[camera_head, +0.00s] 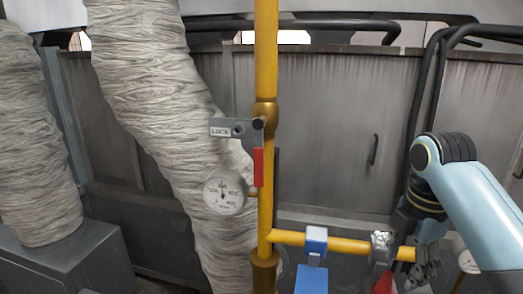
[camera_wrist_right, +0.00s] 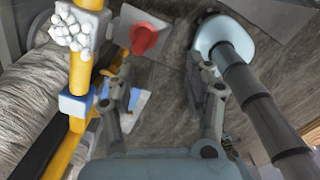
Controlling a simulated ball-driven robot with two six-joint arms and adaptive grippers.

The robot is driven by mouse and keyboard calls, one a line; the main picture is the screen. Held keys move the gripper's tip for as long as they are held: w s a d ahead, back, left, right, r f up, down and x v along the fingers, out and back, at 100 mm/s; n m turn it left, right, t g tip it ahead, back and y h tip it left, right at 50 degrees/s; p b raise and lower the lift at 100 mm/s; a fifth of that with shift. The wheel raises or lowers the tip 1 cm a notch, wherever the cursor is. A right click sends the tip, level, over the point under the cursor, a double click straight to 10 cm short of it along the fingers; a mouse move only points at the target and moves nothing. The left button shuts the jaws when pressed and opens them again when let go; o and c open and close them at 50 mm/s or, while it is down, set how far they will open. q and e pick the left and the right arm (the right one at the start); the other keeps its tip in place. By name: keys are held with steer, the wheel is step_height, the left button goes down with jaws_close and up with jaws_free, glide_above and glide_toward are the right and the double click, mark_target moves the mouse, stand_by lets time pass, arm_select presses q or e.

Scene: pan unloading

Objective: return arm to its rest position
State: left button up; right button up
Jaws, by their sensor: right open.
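My right gripper (camera_head: 428,270) is at the lower right of the head view, next to the right end of a yellow horizontal pipe (camera_head: 345,245). In the right wrist view my right gripper (camera_wrist_right: 165,68) has its two fingers spread wide, with nothing held between them. My light blue right arm (camera_head: 478,205) comes in from the right edge. I cannot tell how far the fingers are from the pipe in depth. My left gripper is not in view.
A yellow vertical pipe (camera_head: 265,60) carries a lock lever (camera_head: 233,128) and a gauge (camera_head: 224,192). A blue clamp (camera_head: 315,240) and a crumpled silver piece (camera_head: 382,243) sit on the horizontal pipe. A red knob (camera_wrist_right: 143,38) shows in the wrist view. Thick wrapped ducts (camera_head: 150,80) stand left.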

steer(key=s+a+m+t, duration=0.1)
steer(key=s+m+t, duration=0.2)
steer(key=s+m, duration=1.8)
steer(key=s+d+f+n+g+b, duration=0.15)
steer(key=f+b, duration=0.55)
steer(key=f, duration=1.3)
steer(key=s+d+f+b, duration=0.15)
steer(key=f+b, duration=0.45)
steer(key=f, duration=1.4)
arm_select(q)
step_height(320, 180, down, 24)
steer(key=b, duration=1.1)
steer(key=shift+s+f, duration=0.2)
arm_select(e)
steer(key=s+f, duration=0.9)
steer(key=f, duration=0.4)
steer(key=s+f+g, duration=0.1)
steer(key=s+f, duration=0.9)
steer(key=f, duration=0.4)
steer(key=shift+s+d+h, duration=0.2)
steer(key=shift+s+h, duration=0.05)
steer(key=shift+h, duration=0.05)
steer(key=shift+c, duration=0.2)
